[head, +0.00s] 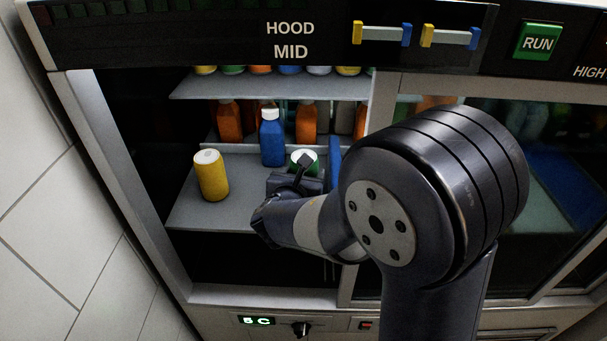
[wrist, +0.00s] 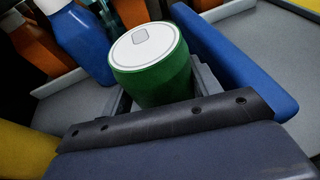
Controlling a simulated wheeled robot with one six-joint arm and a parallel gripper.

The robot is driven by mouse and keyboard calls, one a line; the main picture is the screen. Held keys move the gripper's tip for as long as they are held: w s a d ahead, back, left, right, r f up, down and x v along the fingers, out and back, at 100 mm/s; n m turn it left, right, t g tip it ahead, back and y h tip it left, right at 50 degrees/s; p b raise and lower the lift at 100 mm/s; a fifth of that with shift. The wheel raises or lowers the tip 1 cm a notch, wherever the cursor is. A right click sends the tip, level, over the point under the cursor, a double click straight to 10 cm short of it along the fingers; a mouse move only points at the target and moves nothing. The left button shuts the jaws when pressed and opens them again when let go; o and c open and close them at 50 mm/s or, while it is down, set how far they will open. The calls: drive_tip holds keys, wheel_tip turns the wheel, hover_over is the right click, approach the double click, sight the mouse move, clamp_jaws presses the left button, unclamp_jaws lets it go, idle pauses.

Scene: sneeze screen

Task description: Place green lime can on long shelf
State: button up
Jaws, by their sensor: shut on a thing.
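The green lime can (head: 304,158) shows its white lid and a bit of green side in the head view, mostly hidden behind my gripper. In the wrist view the green can (wrist: 152,72) stands upright between the fingers. My gripper (head: 299,174) is shut on it, inside the cabinet at the middle shelf. The middle shelf (head: 190,208) is a wide grey board. I cannot tell whether the can touches the shelf.
A yellow can (head: 211,176) stands at the shelf's left. A blue bottle (head: 272,137) stands behind the gripper, with orange bottles (head: 229,121) further back. A blue upright panel (head: 334,158) is close on the right. The cabinet's left frame (head: 130,180) bounds the opening.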

drive_tip(key=shift+f, duration=0.15)
drive_tip(key=o, duration=1.3)
drive_tip(key=shift+r, duration=0.2)
drive_tip(key=shift+s+a+r, duration=0.1)
drive_tip(key=shift+s+r, duration=0.05)
drive_tip(key=shift+s, duration=0.2)
drive_tip(key=p+v, duration=0.1)
drive_tip(key=v, duration=1)
drive_tip(key=shift+s+p, duration=0.2)
drive_tip(key=shift+p, duration=0.1)
drive_tip(key=shift+w, duration=0.1)
